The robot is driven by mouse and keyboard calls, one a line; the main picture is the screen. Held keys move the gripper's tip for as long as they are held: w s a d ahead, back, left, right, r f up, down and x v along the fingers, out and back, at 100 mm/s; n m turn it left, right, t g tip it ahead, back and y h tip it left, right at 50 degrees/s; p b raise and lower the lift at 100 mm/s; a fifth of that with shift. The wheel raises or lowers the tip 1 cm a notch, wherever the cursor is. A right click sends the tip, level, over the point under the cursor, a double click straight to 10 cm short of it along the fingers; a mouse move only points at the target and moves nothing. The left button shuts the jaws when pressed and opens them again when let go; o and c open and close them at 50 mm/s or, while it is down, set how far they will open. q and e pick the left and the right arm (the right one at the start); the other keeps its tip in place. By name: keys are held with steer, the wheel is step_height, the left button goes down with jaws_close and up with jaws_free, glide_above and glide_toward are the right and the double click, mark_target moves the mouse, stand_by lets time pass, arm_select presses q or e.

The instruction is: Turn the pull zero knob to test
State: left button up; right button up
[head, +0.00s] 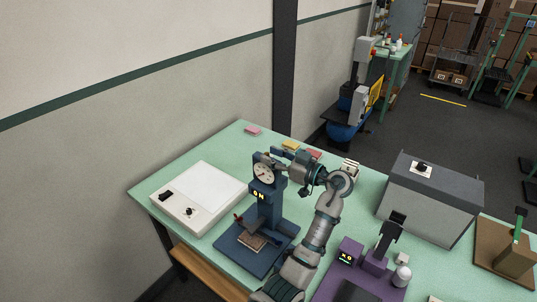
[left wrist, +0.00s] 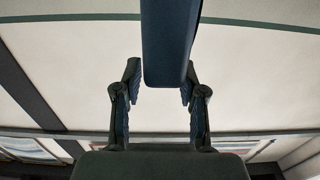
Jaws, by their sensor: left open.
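A blue pull tester (head: 265,205) with a round white dial (head: 264,173) and lit yellow characters stands on the green bench. My left gripper (head: 281,157) is beside the top of its column, behind and right of the dial. In the left wrist view the gripper (left wrist: 160,78) is open, its fingers apart. A dark blue part, seemingly of the tester (left wrist: 169,45), reaches down between the fingertips; I cannot tell whether they touch it. I cannot make out the pull zero knob or its setting; the gripper may hide it. My right gripper is not in view.
A white panel box (head: 205,190) with a small black knob lies left of the tester. A purple device (head: 352,250) and a grey box (head: 430,195) stand to the right. Pink and yellow pads (head: 290,145) lie along the back edge. The wall is close behind.

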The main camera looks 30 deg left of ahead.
arm_select(q)
steer(key=d, duration=1)
steer(key=shift+s+d, duration=0.15)
steer(key=shift+s, duration=0.05)
steer(key=shift+f, duration=0.15)
